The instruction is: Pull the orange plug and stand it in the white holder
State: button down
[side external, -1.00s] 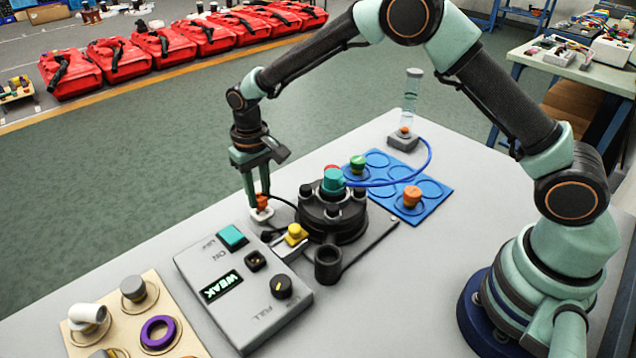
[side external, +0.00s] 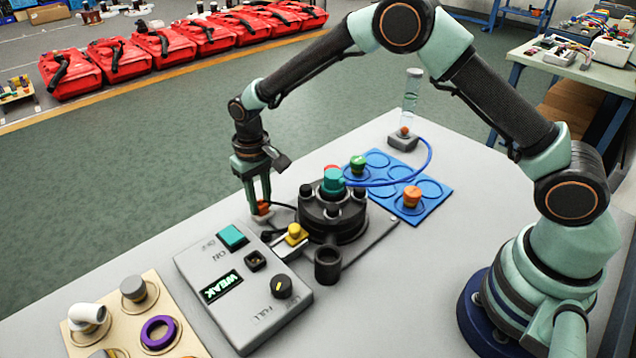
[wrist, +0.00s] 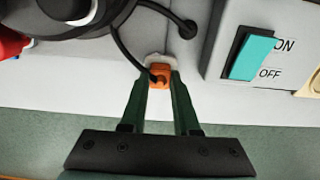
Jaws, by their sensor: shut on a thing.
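The orange plug (wrist: 160,74) is between the two green fingers of my gripper (wrist: 158,82) in the wrist view. My gripper (side external: 262,209) is shut on it, low over the table beside the black round unit. The plug (side external: 263,207) also shows between the fingertips in the side view. A black cable runs from the plug toward the black unit. The white holder (wrist: 154,58) shows just beyond the plug, with only its edge in view; fingers and plug hide most of it in the side view. I cannot tell how deep the plug sits in it.
The black round unit (side external: 332,222) with a teal top stands right of my gripper. A grey control box (side external: 215,262) with a teal switch and a display reading WEAK lies in front. A blue tray (side external: 432,205) is at the back right.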

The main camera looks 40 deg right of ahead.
jog(key=c, duration=0.6)
grip_release()
jog(key=shift+o, duration=0.4)
jog(key=o, duration=0.4)
jog(key=shift+o, duration=0.2)
jog(key=shift+r, duration=4.25)
